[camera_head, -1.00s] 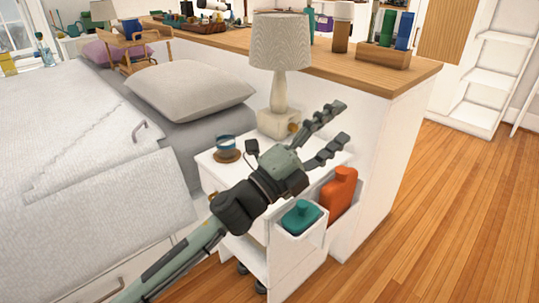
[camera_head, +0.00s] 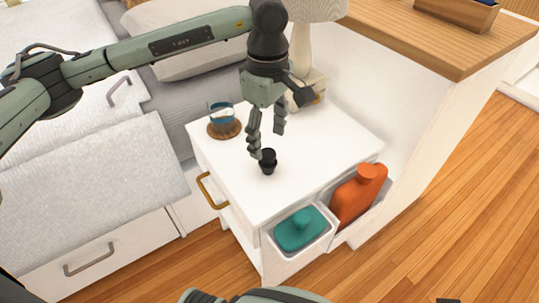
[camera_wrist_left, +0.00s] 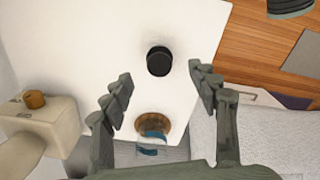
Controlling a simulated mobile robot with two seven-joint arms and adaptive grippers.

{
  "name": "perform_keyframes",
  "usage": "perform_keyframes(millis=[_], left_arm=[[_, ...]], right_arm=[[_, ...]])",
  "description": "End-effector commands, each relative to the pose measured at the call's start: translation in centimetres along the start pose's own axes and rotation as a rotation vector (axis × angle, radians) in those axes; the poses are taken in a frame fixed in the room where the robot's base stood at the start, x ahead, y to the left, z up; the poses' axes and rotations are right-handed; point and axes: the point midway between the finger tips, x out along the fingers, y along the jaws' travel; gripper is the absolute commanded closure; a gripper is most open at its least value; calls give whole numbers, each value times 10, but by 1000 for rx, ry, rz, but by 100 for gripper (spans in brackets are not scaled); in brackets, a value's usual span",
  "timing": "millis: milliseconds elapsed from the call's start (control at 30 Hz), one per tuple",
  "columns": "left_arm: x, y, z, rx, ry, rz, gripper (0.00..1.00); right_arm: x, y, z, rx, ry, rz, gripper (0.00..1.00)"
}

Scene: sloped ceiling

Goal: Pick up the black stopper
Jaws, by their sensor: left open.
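The black stopper (camera_head: 267,163) stands upright on the white nightstand top (camera_head: 310,160), near its middle. In the left wrist view it shows from above as a dark round shape (camera_wrist_left: 159,60), ahead of and between the fingertips. My left gripper (camera_head: 268,143) points down just above and behind the stopper, with its fingers spread. The gap between its fingers is empty in the left wrist view (camera_wrist_left: 160,76). I cannot tell whether a fingertip touches the stopper.
A blue cup (camera_head: 222,113) on a round wooden coaster (camera_head: 224,130) stands left of the gripper. A lamp (camera_head: 305,60) stands behind it. Side bins hold a teal bottle (camera_head: 300,229) and an orange bottle (camera_head: 357,196). The front and right of the nightstand top are clear.

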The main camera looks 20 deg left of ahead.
Motion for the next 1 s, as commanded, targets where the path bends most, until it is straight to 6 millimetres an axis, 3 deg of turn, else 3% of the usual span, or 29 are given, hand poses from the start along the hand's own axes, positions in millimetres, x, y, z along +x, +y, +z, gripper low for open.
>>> perform_keyframes(millis=[267, 433, 667, 1000], left_arm=[[29, -1, -1, -2, -3, -4, 40], [54, 0, -1, -1, -4, -3, 40], [59, 0, -1, -1, -4, 1, 40], [58, 0, 0, -1, -5, 0, 80]], right_arm=[[4, -2, 3, 1, -2, -7, 60], [17, -3, 6, 1, -12, -9, 60], [16, -3, -2, 2, 3, -8, 60], [16, -3, 0, 1, -1, -9, 60]])
